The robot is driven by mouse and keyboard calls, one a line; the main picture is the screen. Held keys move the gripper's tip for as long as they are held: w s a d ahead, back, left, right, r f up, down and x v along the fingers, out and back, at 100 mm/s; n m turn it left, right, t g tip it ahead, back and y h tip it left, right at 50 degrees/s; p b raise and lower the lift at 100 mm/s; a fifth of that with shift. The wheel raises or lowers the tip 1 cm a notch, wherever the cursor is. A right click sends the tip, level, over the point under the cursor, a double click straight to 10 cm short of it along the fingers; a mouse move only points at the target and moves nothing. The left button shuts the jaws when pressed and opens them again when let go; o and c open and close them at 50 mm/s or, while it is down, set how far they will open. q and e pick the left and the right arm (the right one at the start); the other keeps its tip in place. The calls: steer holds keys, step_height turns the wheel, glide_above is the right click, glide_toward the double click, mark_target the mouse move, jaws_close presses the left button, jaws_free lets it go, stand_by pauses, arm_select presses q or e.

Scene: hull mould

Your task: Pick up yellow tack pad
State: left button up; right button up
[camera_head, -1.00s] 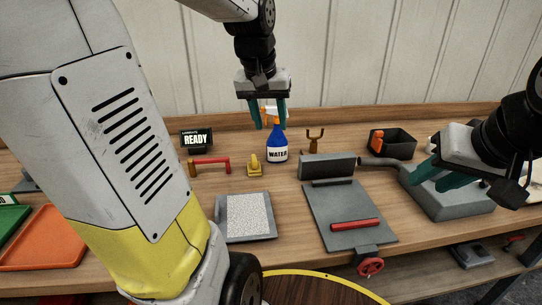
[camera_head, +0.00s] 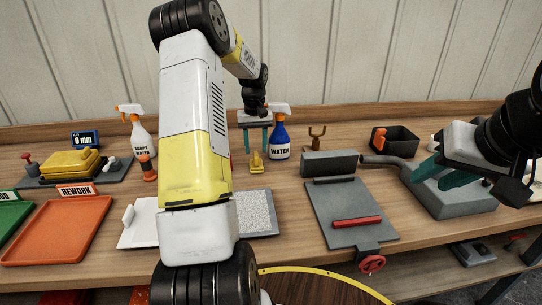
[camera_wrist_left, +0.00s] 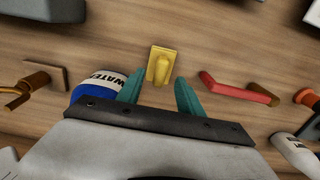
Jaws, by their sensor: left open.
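The yellow tack pad (camera_head: 256,164) is a small block with a raised grip, standing on the wooden bench left of the blue water bottle. It also shows in the left wrist view (camera_wrist_left: 161,66), just beyond the fingertips. My left gripper (camera_head: 257,146) is open and points down above the pad, apart from it. In the left wrist view its two teal fingers (camera_wrist_left: 159,88) are spread to either side of the pad's line, with nothing between them. My right gripper (camera_head: 430,178) has its teal fingers apart and empty, near the grey box at the right.
The blue water spray bottle (camera_head: 279,138) stands close beside the left gripper; it also shows in the wrist view (camera_wrist_left: 97,86). A red-handled tool (camera_wrist_left: 235,88) lies to the pad's other side there. A speckled panel (camera_head: 256,212) lies in front, and a grey clamp plate (camera_head: 345,205) to its right.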

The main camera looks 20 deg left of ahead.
mark_target(256, 154)
arm_select(q)
step_height(256, 154, down, 4)
steer(key=shift+f, duration=0.2)
steer(key=shift+c, duration=0.4)
jaws_close()
